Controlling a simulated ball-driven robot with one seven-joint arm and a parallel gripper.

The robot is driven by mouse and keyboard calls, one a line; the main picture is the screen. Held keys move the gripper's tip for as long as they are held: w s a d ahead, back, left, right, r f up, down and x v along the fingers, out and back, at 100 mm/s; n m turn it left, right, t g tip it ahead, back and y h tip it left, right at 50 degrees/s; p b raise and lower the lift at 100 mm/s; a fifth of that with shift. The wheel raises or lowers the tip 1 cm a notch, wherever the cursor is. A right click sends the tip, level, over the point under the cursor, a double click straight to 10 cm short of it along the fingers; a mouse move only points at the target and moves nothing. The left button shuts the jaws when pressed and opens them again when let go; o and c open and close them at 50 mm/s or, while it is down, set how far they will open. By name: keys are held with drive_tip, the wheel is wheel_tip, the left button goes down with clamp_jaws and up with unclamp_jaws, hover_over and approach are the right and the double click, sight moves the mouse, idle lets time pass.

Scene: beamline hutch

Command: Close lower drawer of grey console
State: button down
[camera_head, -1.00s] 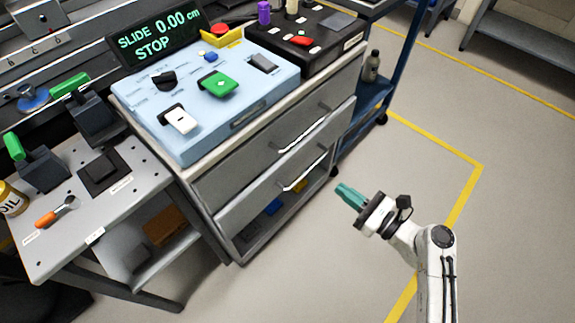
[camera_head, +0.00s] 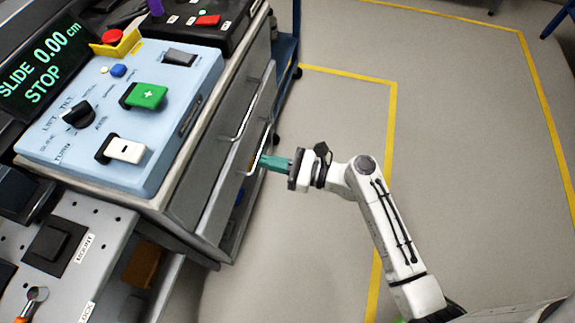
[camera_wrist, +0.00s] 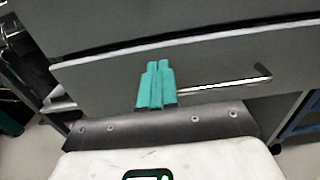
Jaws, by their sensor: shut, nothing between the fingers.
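The grey console (camera_head: 185,195) stands at the left of the head view, with two drawers and bar handles. Its lower drawer (camera_head: 224,192) stands out a little from the cabinet, with its top edge forward of the upper drawer. My gripper (camera_head: 266,160) has its teal fingers together and empty, at the lower drawer's front near its handle (camera_head: 257,152). In the wrist view the shut fingers (camera_wrist: 157,68) point at the lower drawer's front (camera_wrist: 100,82), with the handle (camera_wrist: 225,86) to their right. I cannot tell whether the fingertips touch the drawer.
A blue control panel (camera_head: 60,150) with switches sits on the console. A perforated bench (camera_head: 105,255) stands at the lower left, and a blue cart (camera_head: 286,50) behind the console. The floor (camera_head: 330,125) on the right is clear, with yellow lines.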

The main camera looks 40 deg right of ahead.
sight(235, 154)
drive_tip(key=b+x, duration=0.1)
drive_tip(key=x, duration=0.4)
drive_tip(key=shift+w+a, duration=0.15)
drive_tip(key=shift+w, duration=0.1)
drive_tip(key=shift+w+a, duration=0.1)
drive_tip(key=shift+w, duration=0.05)
drive_tip(key=shift+p+x, duration=0.55)
drive_tip(key=shift+x, duration=0.45)
drive_tip(key=shift+r, duration=0.15)
